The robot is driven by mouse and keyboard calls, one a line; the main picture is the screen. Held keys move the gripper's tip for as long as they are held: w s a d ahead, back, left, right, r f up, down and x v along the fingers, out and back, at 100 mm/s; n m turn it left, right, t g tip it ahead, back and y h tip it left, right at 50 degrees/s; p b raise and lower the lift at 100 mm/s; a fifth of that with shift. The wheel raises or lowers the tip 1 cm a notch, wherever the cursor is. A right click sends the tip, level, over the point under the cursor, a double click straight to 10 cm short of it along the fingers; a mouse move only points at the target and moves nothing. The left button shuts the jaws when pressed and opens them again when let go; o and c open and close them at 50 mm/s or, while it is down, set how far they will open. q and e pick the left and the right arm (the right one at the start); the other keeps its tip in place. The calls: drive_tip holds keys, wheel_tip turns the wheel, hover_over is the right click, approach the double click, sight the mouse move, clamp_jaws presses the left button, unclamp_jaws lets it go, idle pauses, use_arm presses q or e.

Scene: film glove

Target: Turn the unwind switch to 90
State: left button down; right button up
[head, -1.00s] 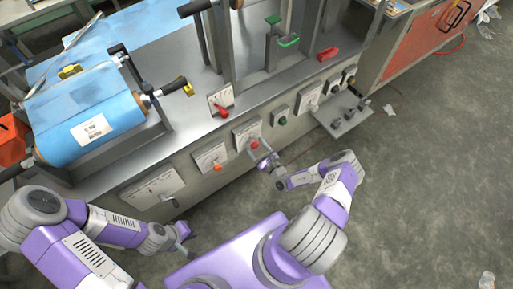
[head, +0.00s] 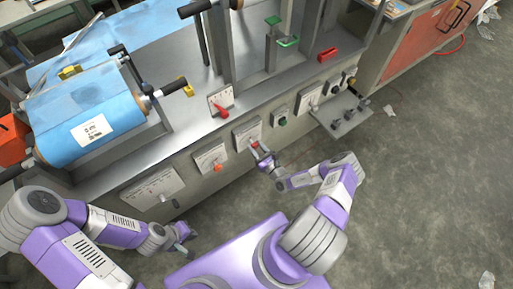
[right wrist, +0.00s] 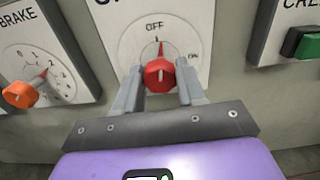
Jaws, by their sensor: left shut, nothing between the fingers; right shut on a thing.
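A red switch knob (right wrist: 160,74) sits on a white dial plate (right wrist: 190,20) marked OFF at the top and ON at the right. Its pointer stands upright, toward OFF. The plate's title is cut off, so I cannot read whether it says unwind. My right gripper (right wrist: 159,84) is shut on the red knob, with one finger on each side. In the head view my right gripper (head: 258,150) is at this plate on the machine's front and partly covers the knob. My left gripper (head: 184,238) is shut and empty, low in front of the machine, apart from it.
An orange brake knob (right wrist: 20,95) is to the left on its own dial. A green button (right wrist: 308,43) is to the right. A small shelf (head: 342,118) juts out to the right of my right gripper. The floor (head: 430,170) at the right is mostly clear.

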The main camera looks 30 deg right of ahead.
drive_tip(key=m, duration=0.4)
drive_tip(key=shift+m, duration=0.3)
drive_tip(key=m, duration=0.3)
drive_tip(key=shift+d+f+m+b, duration=0.1)
drive_tip(key=shift+m+b, duration=0.2)
drive_tip(key=shift+m, duration=0.1)
drive_tip(key=m, duration=0.4)
drive_tip(key=shift+b, duration=0.35)
drive_tip(key=shift+m+b, duration=0.3)
drive_tip(key=shift+m, duration=1.4)
drive_tip(key=o, duration=1.1)
drive_tip(key=shift+c, duration=0.2)
drive_tip(key=s+p, duration=0.2)
drive_tip(key=s, duration=0.5)
drive_tip(key=shift+s+d, duration=0.3)
